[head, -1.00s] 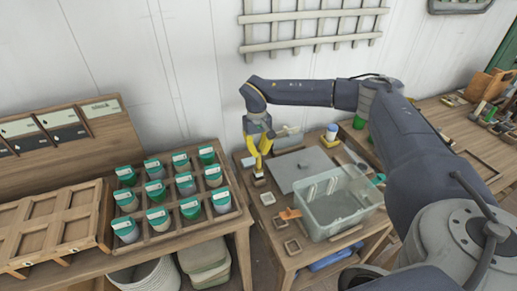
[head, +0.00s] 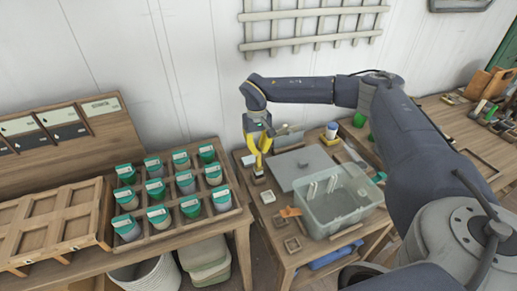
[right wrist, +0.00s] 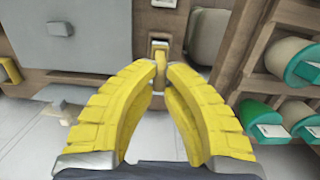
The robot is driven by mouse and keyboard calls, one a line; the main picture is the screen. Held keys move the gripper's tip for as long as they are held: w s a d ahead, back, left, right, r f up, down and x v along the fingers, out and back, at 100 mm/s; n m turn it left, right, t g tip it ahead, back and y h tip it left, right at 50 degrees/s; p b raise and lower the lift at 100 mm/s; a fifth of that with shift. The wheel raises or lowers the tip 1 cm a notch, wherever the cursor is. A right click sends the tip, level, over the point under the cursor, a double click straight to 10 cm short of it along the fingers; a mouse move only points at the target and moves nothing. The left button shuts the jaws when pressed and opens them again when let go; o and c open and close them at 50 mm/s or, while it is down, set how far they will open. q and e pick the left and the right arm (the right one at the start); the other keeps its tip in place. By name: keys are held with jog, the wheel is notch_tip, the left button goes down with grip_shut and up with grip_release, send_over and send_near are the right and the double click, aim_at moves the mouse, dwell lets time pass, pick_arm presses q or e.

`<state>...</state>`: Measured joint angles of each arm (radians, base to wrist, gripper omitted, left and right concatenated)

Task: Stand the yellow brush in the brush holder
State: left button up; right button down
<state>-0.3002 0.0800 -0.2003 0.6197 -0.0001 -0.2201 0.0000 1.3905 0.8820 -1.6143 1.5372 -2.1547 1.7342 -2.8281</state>
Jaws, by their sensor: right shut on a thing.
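My right gripper (head: 258,157) points down over the left back of the right-hand table. Its yellow fingers are closed around a slim yellow piece, which I take to be the yellow brush (right wrist: 160,72). Just beyond the fingertips in the right wrist view is a small pale square piece with a dark opening (right wrist: 159,48). It may be the brush holder, but I cannot tell for sure. The fingers hide most of the brush, and I cannot tell whether it is inside the opening. My left gripper is not in view.
A grey flat board (head: 302,166) and a clear bin (head: 340,208) stand right of the gripper. A wooden rack of green-lidded pots (head: 222,202) stands left, across a gap. A trellis (head: 312,22) hangs behind.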

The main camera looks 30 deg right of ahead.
jog(key=shift+f, duration=1.6)
dwell(1.6)
jog(key=shift+f, duration=0.35)
jog(key=c, duration=1.4)
grip_release()
jog(key=shift+c, duration=0.7)
jog(key=shift+w+r, duration=0.15)
jog(key=shift+r, duration=2.1)
jog(key=shift+w+r, duration=0.15)
jog(key=shift+r, duration=2.05)
